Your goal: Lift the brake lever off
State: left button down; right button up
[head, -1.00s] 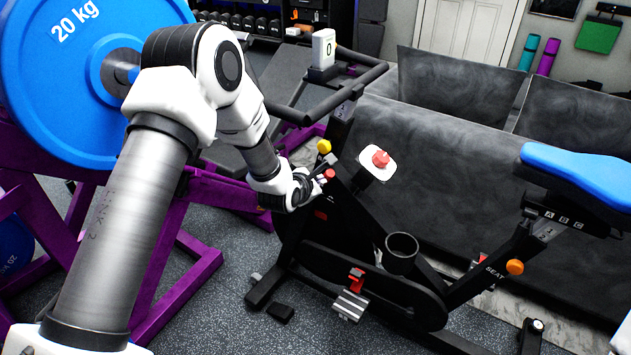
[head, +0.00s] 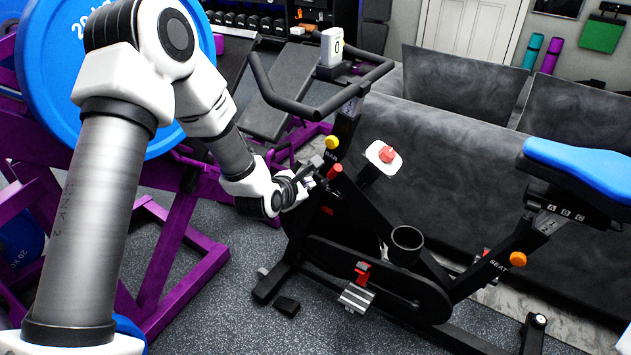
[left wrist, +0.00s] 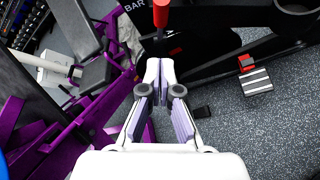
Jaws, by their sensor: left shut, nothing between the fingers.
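The exercise bike (head: 375,250) stands in the middle of the head view. Its brake lever, with a red grip (head: 334,171), is on the front frame below a yellow knob (head: 332,142). In the left wrist view the red grip (left wrist: 161,13) is at the top, beyond the fingertips. My left gripper (head: 309,180) is just left of the lever in the head view, pointing at it. In the left wrist view the left gripper (left wrist: 160,68) is shut and empty. Whether its tips touch the lever is hard to tell. My right gripper is not in view.
A white plate with a red knob (head: 387,153) sits behind the frame. Handlebars (head: 320,110) are above, and a cup holder (head: 407,243) and pedal (head: 356,297) lie lower. A purple rack (head: 170,270) with a blue weight plate (head: 58,95) stands left. A dark sofa (head: 460,170) is behind.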

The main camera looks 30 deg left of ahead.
pick_arm(q)
jog(key=v, duration=0.3)
jog(key=shift+s+r, duration=0.25)
jog(key=shift+s, duration=0.05)
